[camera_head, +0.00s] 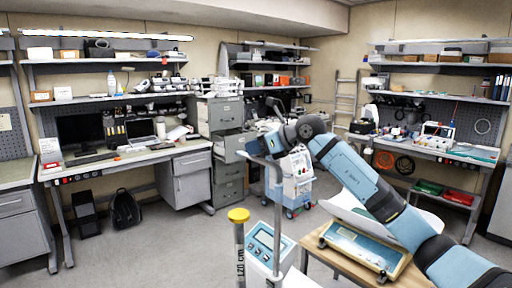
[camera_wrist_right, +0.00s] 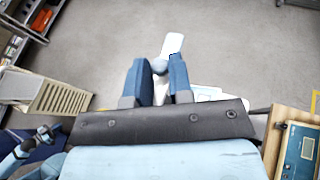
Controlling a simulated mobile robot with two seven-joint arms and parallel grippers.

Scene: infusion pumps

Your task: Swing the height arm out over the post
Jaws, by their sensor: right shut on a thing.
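The grey height arm (camera_head: 262,159) is a short bar at the top of a thin upright column (camera_head: 279,205) in the head view. My right gripper (camera_head: 257,147) comes in from the right and is shut at the height arm. The post (camera_head: 239,250) is grey with a yellow cap (camera_head: 238,215) and a "120 cm" mark. It stands left of the column, lower in the picture than the arm's left end; their depth is hard to tell. My left gripper is out of view.
A blue display panel (camera_head: 265,243) is by the column. A wooden table (camera_head: 318,257) with a framed blue device (camera_head: 363,247) stands at the right, under my right arm. A white cart (camera_head: 298,178) and drawer cabinet (camera_head: 222,125) stand behind. Open floor (camera_head: 165,240) lies at the left.

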